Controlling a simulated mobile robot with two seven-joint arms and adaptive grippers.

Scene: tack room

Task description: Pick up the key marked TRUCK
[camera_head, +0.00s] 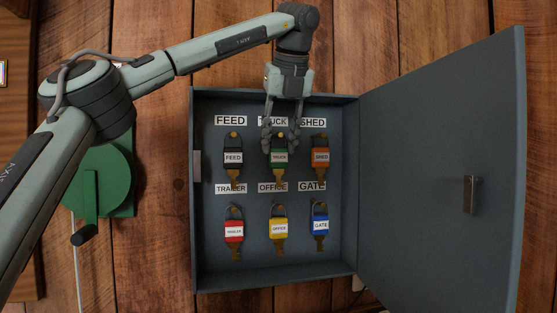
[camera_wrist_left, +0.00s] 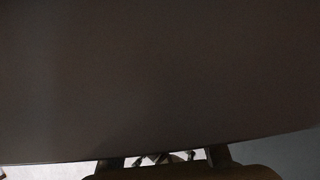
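The TRUCK key has a green tag (camera_head: 279,157) with a white label and hangs in the upper middle of the open key cabinet (camera_head: 198,240). Its brass key hangs below the tag. My left gripper (camera_head: 280,145) reaches down from above, with one fingertip at each side of the tag's upper part. The fingers are apart, and I see no clear grip on the tag. In the left wrist view a dark surface fills most of the picture, and the spread fingertips (camera_wrist_left: 164,160) show at the bottom edge. My right gripper is not in view.
The FEED key (camera_head: 233,157) and SHED key (camera_head: 320,157) hang close on either side. The TRAILER (camera_head: 234,231), OFFICE (camera_head: 279,228) and GATE (camera_head: 320,225) keys hang below. The cabinet door (camera_head: 440,170) stands open to the right. A green round object (camera_head: 100,180) is at the left.

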